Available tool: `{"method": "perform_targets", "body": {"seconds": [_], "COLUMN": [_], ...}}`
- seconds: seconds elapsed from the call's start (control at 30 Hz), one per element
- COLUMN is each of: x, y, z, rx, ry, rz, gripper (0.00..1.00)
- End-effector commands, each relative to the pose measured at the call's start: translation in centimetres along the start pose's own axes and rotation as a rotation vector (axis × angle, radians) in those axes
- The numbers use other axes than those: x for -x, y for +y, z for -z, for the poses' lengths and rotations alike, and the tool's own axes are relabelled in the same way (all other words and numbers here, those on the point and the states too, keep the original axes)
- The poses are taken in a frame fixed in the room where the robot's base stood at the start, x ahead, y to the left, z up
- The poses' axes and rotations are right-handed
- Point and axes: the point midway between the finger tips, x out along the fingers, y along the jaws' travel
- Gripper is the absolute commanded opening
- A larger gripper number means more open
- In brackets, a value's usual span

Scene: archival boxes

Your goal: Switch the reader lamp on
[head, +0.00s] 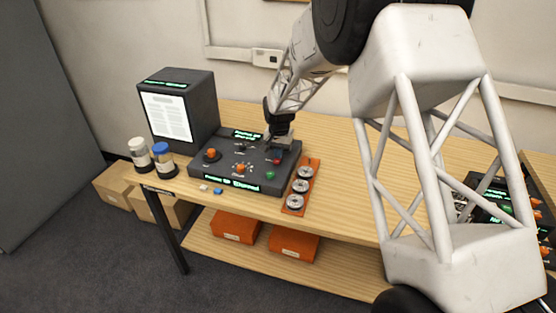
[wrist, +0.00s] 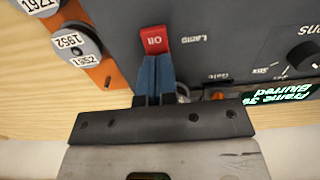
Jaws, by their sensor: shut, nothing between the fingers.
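The dark control console (head: 215,178) stands on the wooden table, with knobs, buttons and lit green displays. On its right side is a red lamp switch (head: 277,161). In the wrist view the red switch (wrist: 155,38) carries white lettering that I cannot read surely, and the word "Lamp" is printed beside it. My gripper (head: 278,147) is over the console right at the switch. In the wrist view the blue fingers of my gripper (wrist: 153,60) are together, empty, with tips at the switch's near edge; whether they touch is unclear. The reader (head: 203,110) with a lit page stands behind left.
An orange strip with several round labelled reels (head: 303,186) lies right of the console. Two jars, white-capped (head: 139,152) and blue-capped (head: 161,158), stand at the left. Orange boxes (head: 235,226) sit on the lower shelf. Another panel (head: 490,212) is at the far right.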

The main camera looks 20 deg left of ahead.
Motion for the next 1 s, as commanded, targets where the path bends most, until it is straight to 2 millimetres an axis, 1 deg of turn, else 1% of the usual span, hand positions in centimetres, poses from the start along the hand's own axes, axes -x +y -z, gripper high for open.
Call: {"method": "perform_targets", "body": {"seconds": [1.0], "x": [5.8], "y": [0.0], "z": [0.0], "rx": [0.0], "ry": [0.002], "rz": [0.001], "gripper": [0.0]}}
